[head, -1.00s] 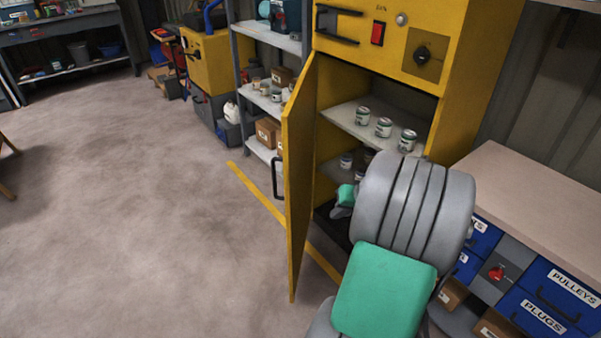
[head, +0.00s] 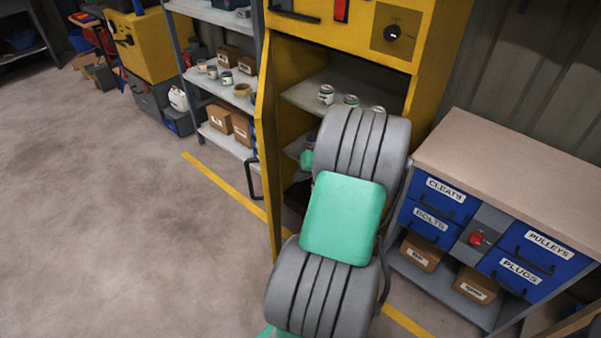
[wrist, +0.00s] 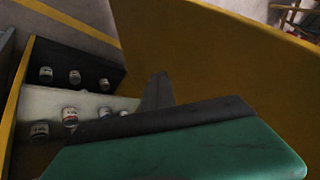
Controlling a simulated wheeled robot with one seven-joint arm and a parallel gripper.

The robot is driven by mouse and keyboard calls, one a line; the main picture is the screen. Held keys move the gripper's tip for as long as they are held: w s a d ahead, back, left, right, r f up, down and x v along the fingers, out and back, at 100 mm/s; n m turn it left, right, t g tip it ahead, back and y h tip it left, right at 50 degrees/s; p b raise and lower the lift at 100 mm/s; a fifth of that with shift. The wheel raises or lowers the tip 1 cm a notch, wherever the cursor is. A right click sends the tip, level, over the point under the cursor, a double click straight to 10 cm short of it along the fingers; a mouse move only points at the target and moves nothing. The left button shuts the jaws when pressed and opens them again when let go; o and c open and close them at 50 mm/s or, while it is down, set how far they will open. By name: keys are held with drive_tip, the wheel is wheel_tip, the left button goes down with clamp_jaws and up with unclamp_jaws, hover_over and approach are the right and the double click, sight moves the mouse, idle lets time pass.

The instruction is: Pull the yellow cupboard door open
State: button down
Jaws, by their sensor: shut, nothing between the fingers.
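The yellow cupboard door (head: 266,130) stands open in the head view, seen almost edge-on, with a dark bar handle (head: 254,181) on its outer left side. Its broad yellow face fills the upper right of the wrist view (wrist: 225,65). The yellow cupboard (head: 425,75) is open beside it, with several cans on its shelves (head: 305,95). My gripper (wrist: 157,92) is shut and empty, on the cupboard's inner side of the door. Whether it touches the door I cannot tell. In the head view my arm hides most of the gripper and the lower cupboard opening.
A grey shelf rack (head: 215,85) with boxes and cans stands left of the cupboard. A bench (head: 520,165) with blue drawers stands to the right, close to my arm. The floor (head: 100,210) at left is clear, with a yellow line (head: 222,193) near the cupboard.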

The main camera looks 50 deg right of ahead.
drive_tip(key=w+a+f, duration=0.3)
drive_tip(key=w+f, duration=0.1)
drive_tip(key=w, duration=0.2)
drive_tip(key=shift+f, duration=0.2)
drive_tip(key=shift+a, duration=0.1)
